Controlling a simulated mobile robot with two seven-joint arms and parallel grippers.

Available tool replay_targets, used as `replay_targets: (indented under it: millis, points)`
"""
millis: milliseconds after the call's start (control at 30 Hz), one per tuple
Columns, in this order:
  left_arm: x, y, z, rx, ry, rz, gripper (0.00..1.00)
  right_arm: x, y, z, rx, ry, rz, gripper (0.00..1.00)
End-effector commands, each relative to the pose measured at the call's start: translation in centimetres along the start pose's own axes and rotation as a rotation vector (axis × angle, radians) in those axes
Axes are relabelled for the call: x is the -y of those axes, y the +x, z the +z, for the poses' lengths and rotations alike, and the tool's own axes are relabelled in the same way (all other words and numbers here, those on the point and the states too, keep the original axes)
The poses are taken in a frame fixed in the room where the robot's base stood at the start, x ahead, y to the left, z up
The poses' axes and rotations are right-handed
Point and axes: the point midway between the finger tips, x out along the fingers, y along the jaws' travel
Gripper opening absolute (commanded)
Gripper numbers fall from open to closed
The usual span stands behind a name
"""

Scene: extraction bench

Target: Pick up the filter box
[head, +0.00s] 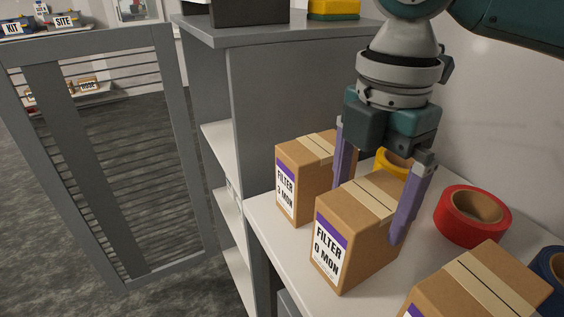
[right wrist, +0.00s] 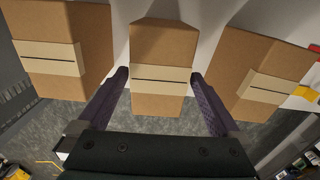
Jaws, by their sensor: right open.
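A brown cardboard filter box (head: 372,222) with a tan tape strip and a purple-and-white label reading "FILTER 0 MON" stands upright on the white shelf. My right gripper (head: 368,212) points down over it, open, with one purple finger on each side of the box. In the right wrist view the middle box (right wrist: 162,45) lies between the open fingers (right wrist: 160,76). I cannot tell whether the fingers touch it. A second filter box (head: 300,185), reading "FILTER 3 MON", stands behind to the left. My left gripper is not in view.
A grey cabinet wall (head: 285,95) rises behind, with a slatted door (head: 120,160) at left.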

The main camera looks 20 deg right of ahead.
Motion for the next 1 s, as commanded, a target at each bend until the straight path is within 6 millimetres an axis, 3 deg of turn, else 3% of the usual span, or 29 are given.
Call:
replay_targets:
  millis: [300,600,1000]
  points:
    - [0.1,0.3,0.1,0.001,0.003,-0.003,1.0,0.0,4.6,0.3,0.001,0.001,-0.003,1.0]
    - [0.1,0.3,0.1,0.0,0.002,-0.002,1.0,0.0,5.0,0.3,0.001,-0.001,0.0,0.99]
    - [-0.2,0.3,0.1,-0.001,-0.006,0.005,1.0,0.0,5.0,0.3,0.001,0.0,0.001,0.54]
